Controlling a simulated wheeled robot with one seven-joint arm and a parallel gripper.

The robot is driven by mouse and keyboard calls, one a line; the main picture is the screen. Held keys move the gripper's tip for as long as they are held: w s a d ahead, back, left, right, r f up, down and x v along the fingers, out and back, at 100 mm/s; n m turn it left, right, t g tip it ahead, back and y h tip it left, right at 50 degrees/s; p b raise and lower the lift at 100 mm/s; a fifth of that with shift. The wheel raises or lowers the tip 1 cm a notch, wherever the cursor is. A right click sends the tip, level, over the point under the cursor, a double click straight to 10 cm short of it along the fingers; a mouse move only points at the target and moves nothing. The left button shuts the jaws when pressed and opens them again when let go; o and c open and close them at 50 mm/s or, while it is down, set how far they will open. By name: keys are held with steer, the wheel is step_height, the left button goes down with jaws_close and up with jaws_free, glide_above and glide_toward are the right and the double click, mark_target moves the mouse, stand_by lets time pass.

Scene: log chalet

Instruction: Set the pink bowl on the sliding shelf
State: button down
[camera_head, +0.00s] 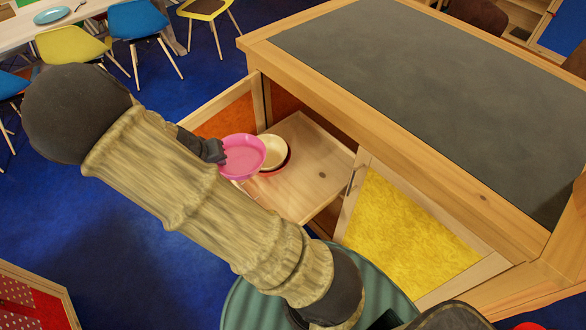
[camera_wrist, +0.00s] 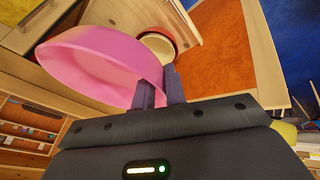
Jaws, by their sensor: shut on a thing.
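The pink bowl (camera_head: 243,157) is held by its rim in my gripper (camera_head: 218,152), which is shut on it. In the wrist view the pink bowl (camera_wrist: 100,65) fills the upper left, and my gripper's fingers (camera_wrist: 160,88) pinch its edge. The sliding shelf (camera_head: 305,172) is a pale wooden board pulled out of the open cabinet. The pink bowl is at the left front edge of the shelf in the head view; I cannot tell whether it touches. A cream bowl (camera_head: 273,151) sits in a red bowl (camera_head: 276,169) on the shelf, just behind the pink bowl.
The cabinet (camera_head: 400,95) has a dark top. Its orange-panelled door (camera_head: 225,112) stands open left of the shelf, and a yellow-panelled door (camera_head: 400,235) is to the right. The shelf's right part is bare. Chairs and a table stand far back left.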

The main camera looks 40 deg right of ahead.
steer(key=d+f+b, duration=1)
steer(key=f+b, duration=0.3)
steer(key=b, duration=0.2)
steer(key=d+f+b, duration=1.1)
steer(key=f+b, duration=0.2)
steer(key=b, duration=0.3)
steer(key=shift+w+d+f, duration=0.25)
steer(key=shift+f, duration=0.1)
steer(key=shift+f, duration=0.1)
step_height(320, 180, down, 6)
steer(key=shift+f+b, duration=0.1)
steer(key=shift+b, duration=0.75)
steer(key=shift+f+b, duration=0.55)
steer(key=shift+f, duration=1.25)
steer(key=shift+f, duration=0.1)
steer(key=c, duration=1.5)
jaws_free()
